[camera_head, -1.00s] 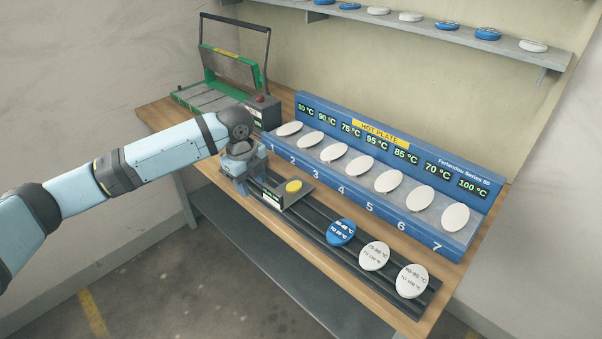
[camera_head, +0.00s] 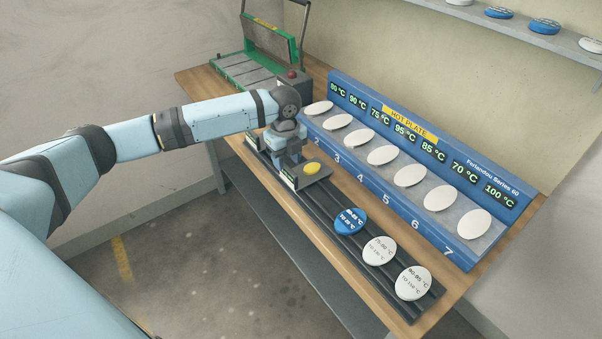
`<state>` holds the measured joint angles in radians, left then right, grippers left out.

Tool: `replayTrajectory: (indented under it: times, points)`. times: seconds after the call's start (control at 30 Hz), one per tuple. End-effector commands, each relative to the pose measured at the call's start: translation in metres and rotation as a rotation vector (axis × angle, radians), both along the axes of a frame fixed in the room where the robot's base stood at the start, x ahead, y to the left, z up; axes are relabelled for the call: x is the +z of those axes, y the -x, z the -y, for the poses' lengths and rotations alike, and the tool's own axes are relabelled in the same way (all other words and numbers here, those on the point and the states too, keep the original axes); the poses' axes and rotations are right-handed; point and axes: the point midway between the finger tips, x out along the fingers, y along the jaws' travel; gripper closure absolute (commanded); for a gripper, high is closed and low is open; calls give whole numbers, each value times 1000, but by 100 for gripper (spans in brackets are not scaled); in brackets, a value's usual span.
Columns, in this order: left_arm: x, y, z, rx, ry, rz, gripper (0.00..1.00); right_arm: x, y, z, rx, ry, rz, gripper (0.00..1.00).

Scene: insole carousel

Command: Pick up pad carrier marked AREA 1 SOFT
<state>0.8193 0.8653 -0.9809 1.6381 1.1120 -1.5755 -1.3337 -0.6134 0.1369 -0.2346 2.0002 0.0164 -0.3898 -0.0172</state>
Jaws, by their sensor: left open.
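A grey carrier (camera_head: 318,179) with a yellow pad (camera_head: 312,168) on top sits on the dark rails (camera_head: 322,208) along the table's front. The label on its front side is too small to read, so I cannot tell whether it says AREA 1 SOFT. My left gripper (camera_head: 287,158) points down right beside the carrier's left end and hides part of it. The gripper is open. I cannot tell whether its fingers touch the carrier. My right gripper is not in view.
A blue plate pad (camera_head: 349,221) and two white ones (camera_head: 413,283) stand on the rails to the right. Behind is the blue hot plate (camera_head: 447,252) with several white ovals. A green-framed press (camera_head: 245,68) stands at the back left. A shelf (camera_head: 510,32) hangs above.

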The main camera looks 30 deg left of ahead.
Motion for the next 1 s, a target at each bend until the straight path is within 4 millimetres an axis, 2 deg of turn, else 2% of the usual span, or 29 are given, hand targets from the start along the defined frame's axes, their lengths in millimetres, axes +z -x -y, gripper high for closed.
replayTrajectory:
  times: [0.23,0.5,0.73,0.77,0.93,1.0]
  points:
    - [-15,0,0,0,0,-1,56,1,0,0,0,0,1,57]
    - [-54,0,0,-1,0,-1,56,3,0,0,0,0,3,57]
    - [-58,-1,-1,-1,-1,1,56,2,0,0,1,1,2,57]
    - [-58,-1,-1,-1,-1,1,59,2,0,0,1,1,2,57]
    - [-58,-1,-1,-1,-1,1,98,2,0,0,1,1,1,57]
    - [-58,-1,-1,-1,-1,1,100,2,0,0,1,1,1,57]
